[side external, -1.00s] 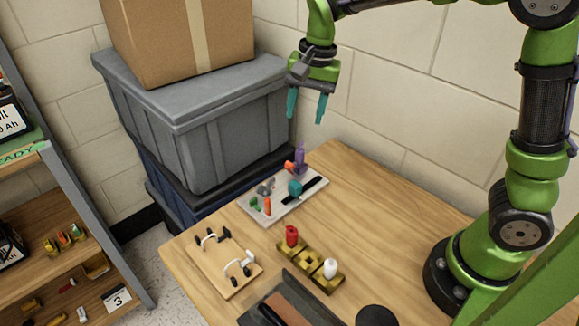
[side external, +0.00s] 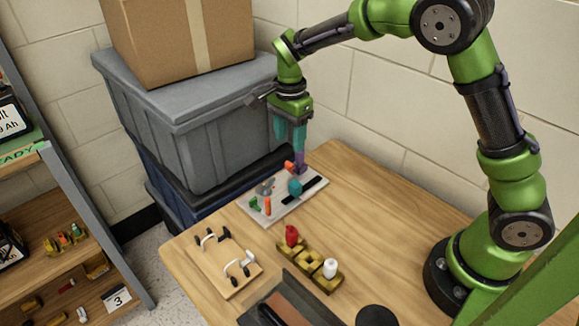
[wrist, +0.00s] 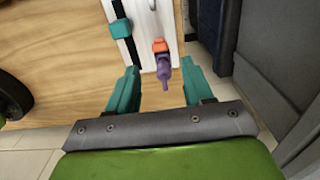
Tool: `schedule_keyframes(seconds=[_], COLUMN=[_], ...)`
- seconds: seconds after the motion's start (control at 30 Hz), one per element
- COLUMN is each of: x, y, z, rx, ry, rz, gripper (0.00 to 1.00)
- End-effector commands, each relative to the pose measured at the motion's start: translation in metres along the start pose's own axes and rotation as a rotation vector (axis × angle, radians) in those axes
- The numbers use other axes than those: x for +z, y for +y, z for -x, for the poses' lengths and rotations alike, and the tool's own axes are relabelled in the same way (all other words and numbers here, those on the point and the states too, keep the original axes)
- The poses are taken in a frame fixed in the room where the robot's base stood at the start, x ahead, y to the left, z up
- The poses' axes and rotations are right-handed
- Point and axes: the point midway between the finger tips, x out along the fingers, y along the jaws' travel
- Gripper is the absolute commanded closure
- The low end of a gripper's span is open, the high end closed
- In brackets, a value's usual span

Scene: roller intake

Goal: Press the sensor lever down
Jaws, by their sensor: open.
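A light grey panel (side external: 281,206) lies on the table with several small coloured parts. At its far end stands a purple upright part (side external: 300,164) with an orange piece (side external: 289,166) beside it; which part is the sensor lever I cannot tell for sure. My gripper (side external: 290,143) is open, fingers pointing down just above the panel's far end. In the wrist view the purple part (wrist: 164,72) shows in the gap between the teal fingers, with the orange piece (wrist: 160,46) just beyond it. Nothing is held; contact cannot be made out.
A teal block (side external: 295,187) sits by a black strip on the panel. A wooden board with white handles (side external: 222,262) and a yellow holder (side external: 309,262) with red and white pegs stand nearer. Grey bins (side external: 195,140) rise close behind the panel.

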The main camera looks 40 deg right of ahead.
Motion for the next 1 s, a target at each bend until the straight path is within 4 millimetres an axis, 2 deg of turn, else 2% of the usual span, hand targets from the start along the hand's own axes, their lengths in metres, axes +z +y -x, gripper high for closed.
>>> schedule_keyframes(seconds=[0.1,0.33,0.5,0.77,1.0], x=[0.0,0.0,0.0,0.0,0.0], y=[0.001,0.0,0.0,0.0,0.0], z=[-0.026,-0.06,-0.069,-0.069,-0.069], rx=[0.004,0.002,0.001,0.0,0.0], ry=[0.001,0.0,0.0,-0.001,0.0], rz=[-0.001,-0.001,-0.001,-0.001,0.0], gripper=[0.49,0.49,0.49,0.49,0.84])
